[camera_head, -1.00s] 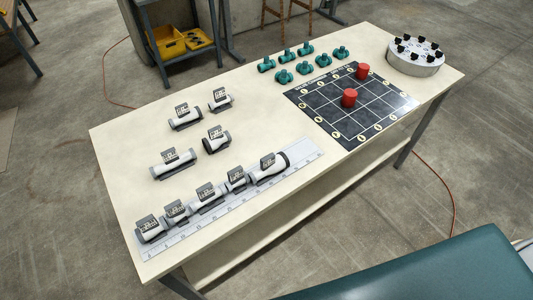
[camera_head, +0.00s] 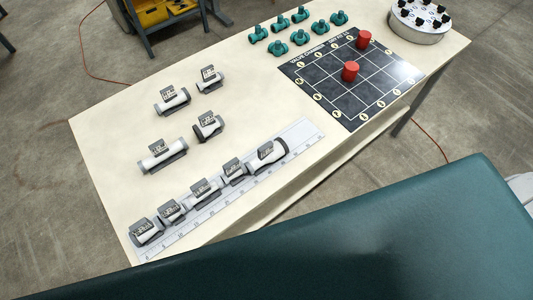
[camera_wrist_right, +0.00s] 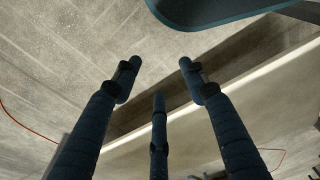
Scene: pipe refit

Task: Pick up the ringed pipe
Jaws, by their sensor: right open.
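Several white-and-grey pipe pieces with printed tags lie on the cream table in the head view. A row of them lies along the ruler strip (camera_head: 215,195). The pipe at its right end (camera_head: 266,155) has a dark band at one end. Behind the row are a longer pipe (camera_head: 163,157), a short pipe with dark ends (camera_head: 208,127) and two more pipes (camera_head: 172,101) (camera_head: 209,81). I cannot tell for sure which is the ringed one. My right gripper (camera_wrist_right: 158,78) is open and empty in the right wrist view, above the floor and table edge. My left gripper is out of view.
A black grid board (camera_head: 350,85) with two red cylinders (camera_head: 350,71) (camera_head: 364,39) lies on the table (camera_head: 240,110). Green fittings (camera_head: 299,37) stand behind it. A round holder with black knobs (camera_head: 420,22) stands at the far right. A yellow bin (camera_head: 152,12) sits on a cart behind.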

